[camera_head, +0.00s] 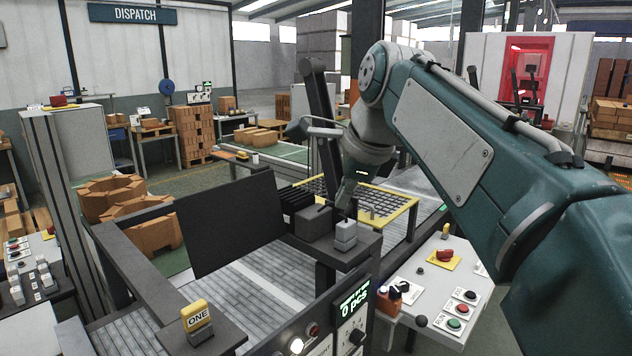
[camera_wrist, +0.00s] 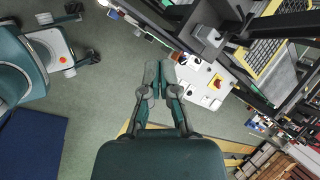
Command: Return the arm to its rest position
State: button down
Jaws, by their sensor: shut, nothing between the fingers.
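My arm reaches in from the right edge of the head view, bends at a high elbow and comes down over the machine. My gripper (camera_head: 345,198) hangs at its end, small and partly dark, above and behind a grey block (camera_head: 345,236) on the machine's corner post. In the wrist view my gripper (camera_wrist: 159,72) has its two teal fingers together, with nothing between them. Green floor and the edge of a white control panel (camera_wrist: 196,84) lie beyond the fingertips.
A white panel with a red button (camera_head: 445,255) stands at the machine's right. A yellow-framed grid (camera_head: 408,222) lies behind the gripper. Open floor (camera_wrist: 105,75) shows in the wrist view.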

jog(key=s+d+f+n+h, duration=0.1)
jog(key=s+d+f+n, duration=0.2)
jog(key=s+f+n, duration=0.3)
jog(key=s+d+f+n+h, duration=0.1)
jog(key=s+d+f+n, duration=0.3)
jog(key=s+f+n, duration=0.2)
jog(key=s+d+f+n+t+h, duration=0.1)
jog(key=s+d+f+n, duration=0.2)
jog(key=s+f+n, duration=0.3)
jog(key=s+f, duration=0.3)
jog(key=f, duration=0.2)
jog(key=shift+s+d+f, duration=0.15)
jog(key=shift+d+f, duration=0.2)
jog(key=shift+f, duration=0.05)
